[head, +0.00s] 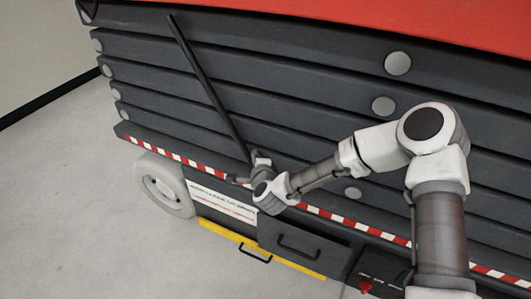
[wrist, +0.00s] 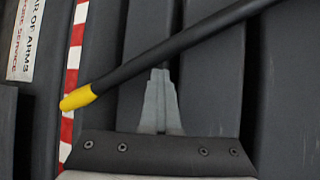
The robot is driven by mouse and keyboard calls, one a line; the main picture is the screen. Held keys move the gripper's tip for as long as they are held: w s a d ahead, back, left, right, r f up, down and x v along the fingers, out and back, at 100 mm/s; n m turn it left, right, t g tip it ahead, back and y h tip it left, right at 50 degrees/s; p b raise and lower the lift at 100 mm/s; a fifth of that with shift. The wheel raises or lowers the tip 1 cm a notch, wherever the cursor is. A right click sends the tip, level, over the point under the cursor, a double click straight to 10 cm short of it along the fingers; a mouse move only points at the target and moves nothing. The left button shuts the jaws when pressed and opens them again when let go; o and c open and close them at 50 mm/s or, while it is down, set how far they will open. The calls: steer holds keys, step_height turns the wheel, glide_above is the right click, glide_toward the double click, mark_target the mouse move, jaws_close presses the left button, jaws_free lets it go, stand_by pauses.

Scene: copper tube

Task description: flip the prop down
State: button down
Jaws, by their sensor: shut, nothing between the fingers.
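The prop (head: 208,80) is a long dark bar with a yellow end. In the head view it slants across the dark stacked beams, from the upper left down to my gripper (head: 262,160). In the wrist view the prop (wrist: 185,42) crosses diagonally at the fingertips, its yellow tip (wrist: 77,98) at the left. My gripper (wrist: 160,72) is shut and empty, with its fingertips right at the bar's side. I cannot tell whether they touch it. In the head view the prop's lower end is partly hidden by my gripper.
The beams belong to a lift with a red top (head: 400,22) and a red-and-white striped edge (head: 330,214). Below are a wheel (head: 160,187), a yellow step (head: 222,234) and a dark box with a handle (head: 300,246). The floor (head: 70,200) at left is clear.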

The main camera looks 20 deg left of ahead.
steer(key=shift+w+a+f+b, duration=0.1)
steer(key=shift+a+f+b, duration=0.3)
steer(key=shift+a+f, duration=0.45)
steer(key=shift+w+a+f+b, duration=0.1)
steer(key=shift+a+f+b, duration=0.25)
steer(key=shift+a+f, duration=0.45)
stand_by(2.1)
steer(key=shift+w+a+f, duration=0.1)
steer(key=shift+a+f, duration=0.3)
steer(key=shift+a, duration=0.3)
steer(key=shift+w+a+f, duration=0.1)
steer(key=shift+a+f, duration=0.35)
steer(key=shift+a, duration=0.3)
steer(key=shift+w+a+f, duration=0.1)
steer(key=shift+a+f, duration=0.3)
steer(key=shift+a, duration=0.3)
stand_by(2.1)
